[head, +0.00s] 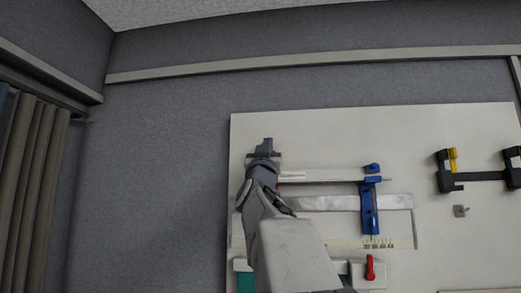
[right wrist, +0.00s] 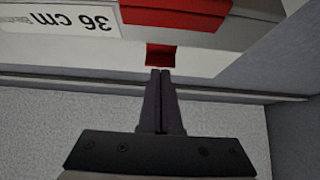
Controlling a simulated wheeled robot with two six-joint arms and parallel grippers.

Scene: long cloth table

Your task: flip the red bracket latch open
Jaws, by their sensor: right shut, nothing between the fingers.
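In the right wrist view a red bracket (right wrist: 175,12) is on a pale bar, and a small red tab (right wrist: 160,54) hangs below its edge. My right gripper (right wrist: 159,72) is shut and empty; its fingertips are just below the tab, and I cannot tell whether they touch it. In the head view my right gripper (head: 267,146) points up in front of the white board, at the left end of a pale bar, and mostly hides the red bracket there. My left gripper is not in view.
The white board (head: 330,133) carries a blue slider (head: 369,208), a red lever (head: 369,267) at the lower middle and a black holder with yellow (head: 446,172) at right. A label reading 36 cm (right wrist: 50,20) is beside the bracket. The board's upper part is bare.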

